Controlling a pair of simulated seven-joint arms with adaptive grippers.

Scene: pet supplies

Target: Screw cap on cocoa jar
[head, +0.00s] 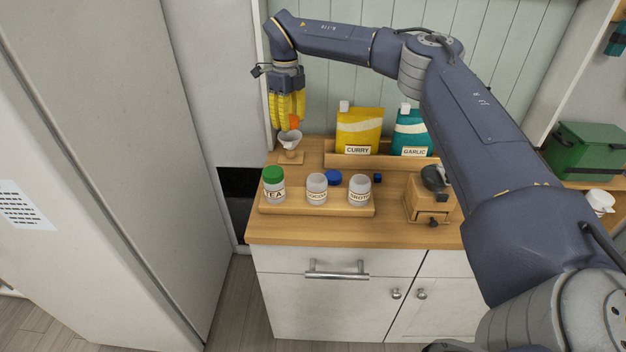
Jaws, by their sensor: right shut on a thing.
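The jar (317,190) in the middle of the wooden tray (300,210) has a label that seems to read COCOA; no cap is on it. A blue cap (333,177) lies just behind it, to its right. A smaller dark blue cap-like piece (378,178) lies farther right. My right gripper (291,122), with yellow ribbed fingers, points down at the back left of the counter, shut on a small orange thing (295,122) mostly hidden by the fingers. It is above and behind the jars, away from the blue cap. My left gripper is not in view.
A white funnel-like cup (290,139) on a wooden stand is just below my right gripper. A green-capped TEA jar (274,186) and an uncapped jar (359,190) flank the middle jar. CURRY (358,132) and GARLIC (411,135) pouches stand behind; a wooden grinder (428,203) is right.

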